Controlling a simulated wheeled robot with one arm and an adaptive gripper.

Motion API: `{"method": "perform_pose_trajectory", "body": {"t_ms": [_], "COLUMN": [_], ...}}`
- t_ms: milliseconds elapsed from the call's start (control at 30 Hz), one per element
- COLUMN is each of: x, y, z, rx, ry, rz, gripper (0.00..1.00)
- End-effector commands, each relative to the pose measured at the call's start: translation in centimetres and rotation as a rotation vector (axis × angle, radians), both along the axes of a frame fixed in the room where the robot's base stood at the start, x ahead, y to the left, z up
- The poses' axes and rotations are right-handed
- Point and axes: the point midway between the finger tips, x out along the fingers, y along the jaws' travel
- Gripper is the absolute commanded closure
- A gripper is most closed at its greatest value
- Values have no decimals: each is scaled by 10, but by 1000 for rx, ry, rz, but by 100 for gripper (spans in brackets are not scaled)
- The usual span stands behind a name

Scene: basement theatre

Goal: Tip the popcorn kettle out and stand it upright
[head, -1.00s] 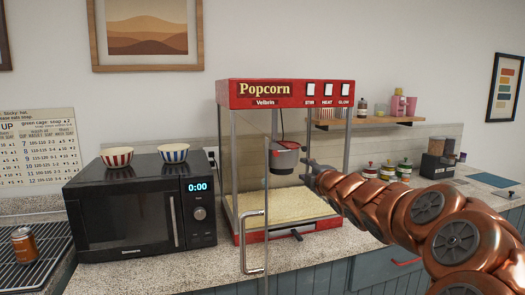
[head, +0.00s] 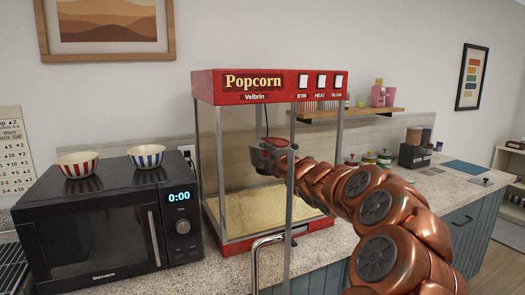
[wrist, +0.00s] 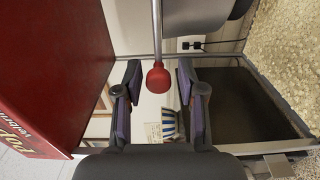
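The red popcorn machine (head: 270,88) stands on the counter with its glass door swung out towards me. The grey kettle (head: 262,157) hangs inside and is partly hidden by my arm; its tilt is hard to judge. In the wrist view the kettle (wrist: 205,8) is at the top edge, with a rod ending in a red knob (wrist: 158,76). My gripper (wrist: 160,100) is open, a finger on either side of the knob, with visible gaps. In the head view my gripper is at the kettle, mostly hidden.
Popcorn (head: 255,212) covers the machine's floor. The door handle (head: 262,265) juts forward beside my arm. A black microwave (head: 105,225) with two striped bowls stands left. A shelf (head: 352,114) and lidded jars are behind to the right.

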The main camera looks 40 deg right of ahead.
Motion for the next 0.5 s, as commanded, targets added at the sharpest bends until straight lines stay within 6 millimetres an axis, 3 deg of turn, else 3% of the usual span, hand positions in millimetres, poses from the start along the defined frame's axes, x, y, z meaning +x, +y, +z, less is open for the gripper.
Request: {"method": "perform_pose_trajectory", "body": {"t_ms": [200, 500], "x": [18, 23], "y": [-8, -11], "z": [3, 1], "rx": [-2, -1], "ry": [-3, -1], "rz": [-3, -4], "gripper": [60, 60]}}
